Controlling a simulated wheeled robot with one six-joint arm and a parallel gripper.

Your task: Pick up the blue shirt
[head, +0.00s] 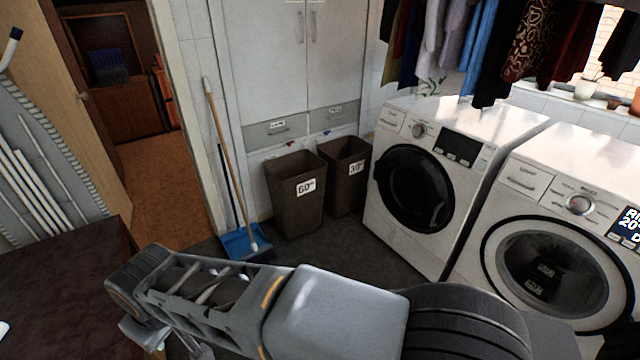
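A bright blue garment (478,48) hangs among other clothes at the top right, above the left washing machine; only its lower part shows, so I cannot be sure it is the blue shirt. My arm crosses the bottom of the view, with its far end at the lower left. My gripper (168,343) is partly in view there, pointing down beside the dark brown surface, cut off by the bottom edge. Its fingertips are not clear, and I see nothing held. My gripper is far from the hanging blue garment.
Two white washing machines (398,237) (470,272) stand at the right. Two brown bins (285,215) (347,190) stand before a white cabinet (265,75). A broom (228,160) and blue dustpan (240,244) are beside them. A dark brown surface (60,285) fills the lower left. An open doorway (150,175) is behind.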

